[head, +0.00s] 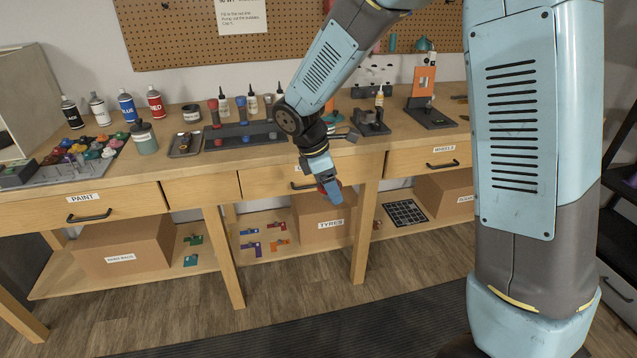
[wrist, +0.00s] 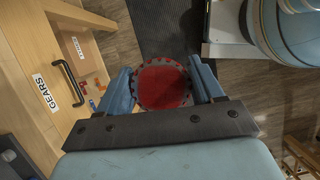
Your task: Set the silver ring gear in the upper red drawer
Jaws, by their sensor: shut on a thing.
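My gripper (head: 326,186) hangs in front of the workbench's middle drawer. In the wrist view its two blue fingers (wrist: 162,74) close on opposite sides of a round toothed gear (wrist: 162,88). The gear has a red face and a darker greyish toothed rim. No red drawer is in view.
The GEARS drawer (wrist: 42,98) is shut, left of the gripper in the wrist view. The PAINT drawer (head: 120,204) and WHEELS drawer (head: 415,162) are also shut. A TYRES box (head: 322,232) stands on the lower shelf. The floor in front is clear around a dark mat (head: 330,325).

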